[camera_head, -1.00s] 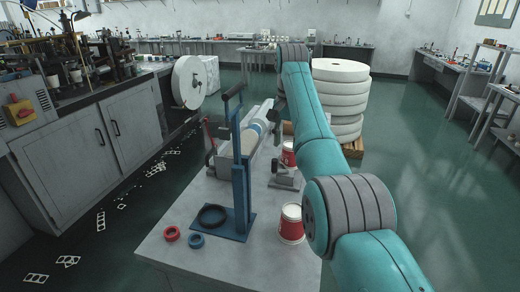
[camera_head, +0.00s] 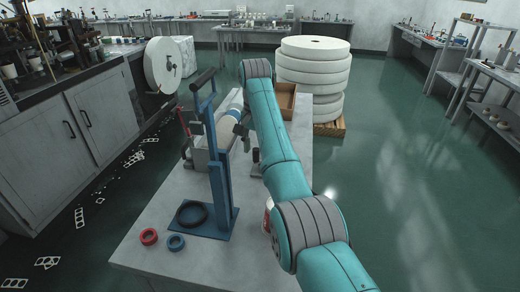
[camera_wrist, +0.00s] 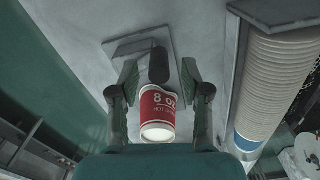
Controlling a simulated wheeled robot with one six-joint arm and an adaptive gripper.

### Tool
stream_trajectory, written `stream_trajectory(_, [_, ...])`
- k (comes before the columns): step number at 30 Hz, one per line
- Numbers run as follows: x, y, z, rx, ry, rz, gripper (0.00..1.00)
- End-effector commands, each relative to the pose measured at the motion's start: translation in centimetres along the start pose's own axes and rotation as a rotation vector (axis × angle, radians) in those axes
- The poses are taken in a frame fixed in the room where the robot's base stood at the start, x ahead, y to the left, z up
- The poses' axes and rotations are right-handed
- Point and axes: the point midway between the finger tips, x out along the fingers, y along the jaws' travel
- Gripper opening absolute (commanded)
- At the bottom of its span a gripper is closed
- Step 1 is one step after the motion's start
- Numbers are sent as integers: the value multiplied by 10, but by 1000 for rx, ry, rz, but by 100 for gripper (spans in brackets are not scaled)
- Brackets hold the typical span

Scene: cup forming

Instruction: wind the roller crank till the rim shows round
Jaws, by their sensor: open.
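In the wrist view, my gripper (camera_wrist: 158,82) is open, with its two fingers apart on either side of a dark cylindrical knob (camera_wrist: 158,65), which appears to be the crank's handle. The fingers do not visibly touch it. A red and white "8 oz" cup (camera_wrist: 163,108) shows just below the knob, between the fingers. Its upper edge looks wavy and its near end is pale. A long ribbed roller-like cylinder (camera_wrist: 277,75) lies to the right. In the head view, my arm hides most of the crank area.
A blue upright stand (camera_head: 217,165) with a lever rises from the grey bench (camera_head: 165,262). A black ring (camera_head: 192,213), a red ring (camera_head: 149,236) and a blue ring (camera_head: 176,242) lie near its foot. Stacked white rolls (camera_head: 314,75) stand behind. The floor at right is clear.

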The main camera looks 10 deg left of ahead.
Motion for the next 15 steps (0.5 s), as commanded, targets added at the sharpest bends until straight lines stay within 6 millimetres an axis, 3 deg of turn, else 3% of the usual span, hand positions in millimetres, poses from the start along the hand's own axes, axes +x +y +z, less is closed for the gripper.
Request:
stream_trajectory(4, [12, -3, 4, -1, -1, 0, 47])
stream_trajectory(14, [14, -4, 4, -1, 0, 0, 47])
stream_trajectory(15, [14, -4, 4, -1, 0, 0, 42])
